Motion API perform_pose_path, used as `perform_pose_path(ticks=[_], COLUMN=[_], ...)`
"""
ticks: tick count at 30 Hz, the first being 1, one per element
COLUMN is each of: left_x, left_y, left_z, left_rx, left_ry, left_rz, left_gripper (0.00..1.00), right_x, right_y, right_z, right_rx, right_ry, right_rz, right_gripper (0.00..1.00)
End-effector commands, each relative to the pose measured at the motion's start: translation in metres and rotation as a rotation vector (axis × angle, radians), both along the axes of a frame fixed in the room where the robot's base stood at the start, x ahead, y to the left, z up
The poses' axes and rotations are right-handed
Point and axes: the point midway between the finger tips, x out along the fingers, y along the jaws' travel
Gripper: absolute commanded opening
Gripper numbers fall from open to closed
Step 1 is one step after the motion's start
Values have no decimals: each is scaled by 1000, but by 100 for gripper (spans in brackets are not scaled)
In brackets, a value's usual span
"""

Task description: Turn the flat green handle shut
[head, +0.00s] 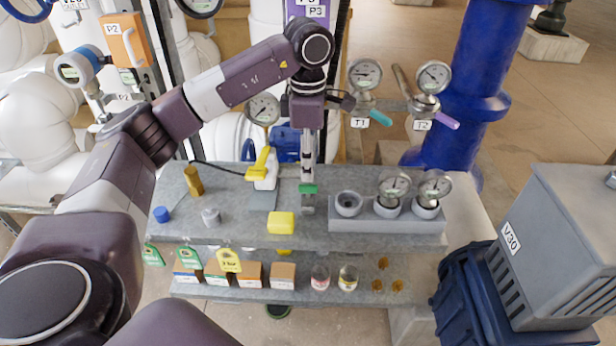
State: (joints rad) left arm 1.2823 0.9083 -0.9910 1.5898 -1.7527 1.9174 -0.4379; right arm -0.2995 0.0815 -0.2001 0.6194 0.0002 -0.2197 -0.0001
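A flat blue-green handle (380,118) sticks out to the lower right from the valve under the gauge labelled T1 (364,76). Beside it, a purple handle (447,121) sits on the valve labelled T2. My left arm reaches over from the left and bends down, and my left gripper (307,165) hangs pointing downward, left of the T1 valve and apart from its handle. A small bright green piece (308,188) shows at its lower end; I cannot tell whether it belongs to the gripper. The finger gap is not clear. My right gripper is out of view.
A grey bench (230,232) below carries a yellow block (280,223), a yellow-and-white bottle (264,168) and a grey holder (350,226) with gauges. A blue pipe (475,85) stands at right. A grey box labelled V30 (560,240) fills the lower right.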

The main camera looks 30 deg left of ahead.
Motion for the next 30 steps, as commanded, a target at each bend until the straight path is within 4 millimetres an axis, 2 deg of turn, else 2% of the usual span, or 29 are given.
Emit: perform_pose_path(ticks=[1,6,10,15,30], left_x=[1,1,1,0,0], left_y=[-1,0,0,0,0], left_z=[14,48,59,65,65], left_rx=[-2,0,0,-1,-1], left_ry=[-5,-4,-2,-1,1], left_rz=[0,0,0,0,0], left_gripper=[26,26,26,26,26], right_x=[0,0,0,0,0], right_y=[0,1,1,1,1], right_z=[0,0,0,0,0], right_rx=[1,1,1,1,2], right_ry=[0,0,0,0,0], right_rz=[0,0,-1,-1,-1], right_gripper=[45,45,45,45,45])
